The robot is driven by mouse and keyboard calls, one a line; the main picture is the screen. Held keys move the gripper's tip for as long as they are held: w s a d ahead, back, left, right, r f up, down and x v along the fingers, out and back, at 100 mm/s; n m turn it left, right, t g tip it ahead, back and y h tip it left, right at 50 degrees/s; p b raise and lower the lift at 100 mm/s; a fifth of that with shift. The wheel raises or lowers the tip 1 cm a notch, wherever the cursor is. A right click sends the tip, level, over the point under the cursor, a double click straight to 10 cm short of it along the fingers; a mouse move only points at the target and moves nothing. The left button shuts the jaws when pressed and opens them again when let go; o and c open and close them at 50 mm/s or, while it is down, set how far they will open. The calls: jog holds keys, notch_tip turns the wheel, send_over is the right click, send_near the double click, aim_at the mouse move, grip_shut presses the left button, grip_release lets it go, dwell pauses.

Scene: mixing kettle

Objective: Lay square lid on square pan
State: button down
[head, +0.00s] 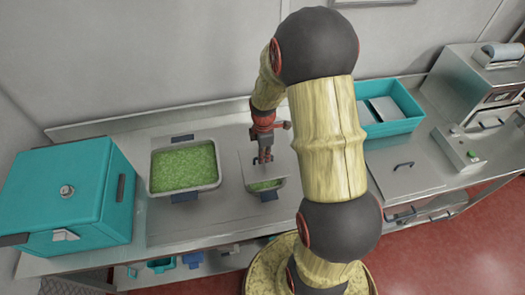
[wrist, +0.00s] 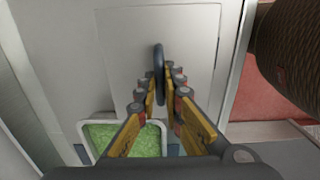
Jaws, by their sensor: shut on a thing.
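The square lid (wrist: 185,35) is a flat grey metal plate with a dark upright handle (wrist: 160,75). My gripper (wrist: 162,80) is shut on that handle, and in the head view my gripper (head: 263,160) is over the small pan. The square pan (head: 265,185) is pale-rimmed with green contents and sits in the steel counter. In the head view the lid (head: 252,160) hides the pan's far part, and green shows along the near side. In the wrist view the pan (wrist: 125,140) shows at the lower left, uncovered there. The gap between lid and pan cannot be told.
A larger pan of green food (head: 185,167) stands to the left, beside a teal box (head: 65,195). A teal bin (head: 385,110) is behind my arm at right. A flat lid with a handle (head: 405,170) lies on the right counter, near a steel machine (head: 485,110).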

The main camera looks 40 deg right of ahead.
aim_at(263, 165)
jog(key=shift+f+b, duration=1.6)
jog(key=shift+f, duration=1.05)
jog(key=shift+f, duration=0.35)
jog(key=shift+f+b, duration=1)
jog(key=shift+f, duration=0.1)
jog(key=shift+f, duration=0.15)
jog(key=c, duration=2)
grip_release()
jog(key=o, duration=0.5)
jog(key=shift+c, duration=0.2)
jog(key=shift+o, duration=0.8)
